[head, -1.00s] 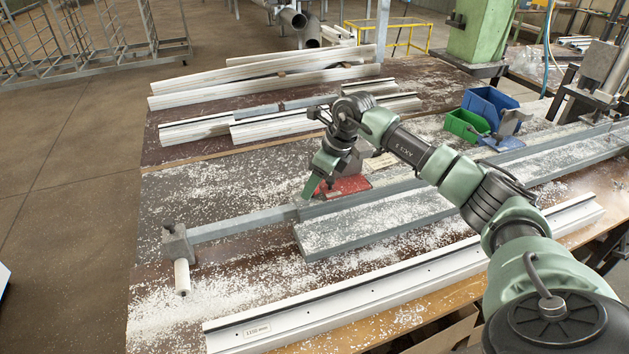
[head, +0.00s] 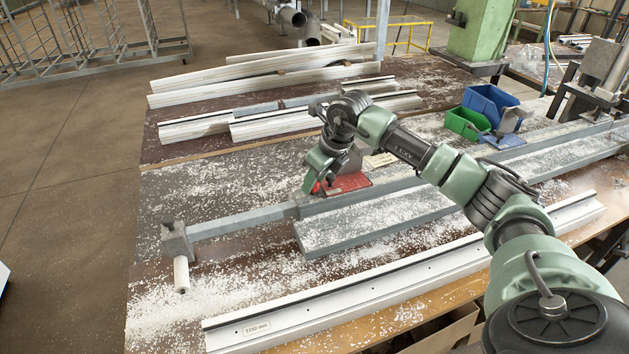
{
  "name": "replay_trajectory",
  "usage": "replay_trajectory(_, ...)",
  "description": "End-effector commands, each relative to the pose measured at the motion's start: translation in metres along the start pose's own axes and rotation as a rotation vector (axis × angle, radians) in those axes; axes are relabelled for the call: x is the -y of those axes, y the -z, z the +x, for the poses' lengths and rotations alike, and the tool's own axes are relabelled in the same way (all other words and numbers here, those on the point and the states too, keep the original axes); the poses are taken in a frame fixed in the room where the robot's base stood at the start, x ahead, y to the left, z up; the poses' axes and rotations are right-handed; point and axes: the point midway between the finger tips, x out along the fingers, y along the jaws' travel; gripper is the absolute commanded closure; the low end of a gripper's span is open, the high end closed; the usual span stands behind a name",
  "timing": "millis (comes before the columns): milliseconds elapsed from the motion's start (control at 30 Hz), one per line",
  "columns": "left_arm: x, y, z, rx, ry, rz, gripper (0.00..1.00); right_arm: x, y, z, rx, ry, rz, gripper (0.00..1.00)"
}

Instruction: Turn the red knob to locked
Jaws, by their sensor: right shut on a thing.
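The red knob (head: 317,187) shows as a small red patch between the fingers of my right gripper (head: 313,184). My right gripper is shut on it, and the fingers hide most of it. The knob sits beside a red base plate (head: 347,183) on the bench, close to the grey rail. I cannot read any locked mark or the knob's angle. My left gripper is not in the view.
A grey metal rail (head: 240,222) runs to an end block (head: 177,240) at the left. A long white profile (head: 400,283) lies along the front edge. Blue (head: 488,103) and green (head: 463,122) bins stand at the back right. White chips cover the bench.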

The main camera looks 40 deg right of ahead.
Motion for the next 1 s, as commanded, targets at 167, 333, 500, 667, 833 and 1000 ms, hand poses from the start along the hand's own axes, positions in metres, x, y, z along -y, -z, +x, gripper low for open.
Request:
replay_trajectory(167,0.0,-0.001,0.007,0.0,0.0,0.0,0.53,-0.001,-0.001,0.001,0.004,0.064,0.149,1.0)
replay_trajectory(333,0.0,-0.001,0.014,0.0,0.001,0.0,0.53,-0.003,-0.002,0.001,0.005,0.126,0.297,1.0)
replay_trajectory(500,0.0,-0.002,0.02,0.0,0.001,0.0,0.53,-0.003,-0.002,0.001,0.006,0.187,0.448,1.0)
replay_trajectory(667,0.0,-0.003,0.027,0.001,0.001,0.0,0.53,-0.004,-0.003,0.001,0.006,0.245,0.589,1.0)
replay_trajectory(833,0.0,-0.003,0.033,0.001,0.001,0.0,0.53,-0.004,-0.004,0.001,0.006,0.307,0.74,1.0)
replay_trajectory(1000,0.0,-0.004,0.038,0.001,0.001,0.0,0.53,-0.005,-0.004,0.001,0.006,0.367,0.885,1.0)
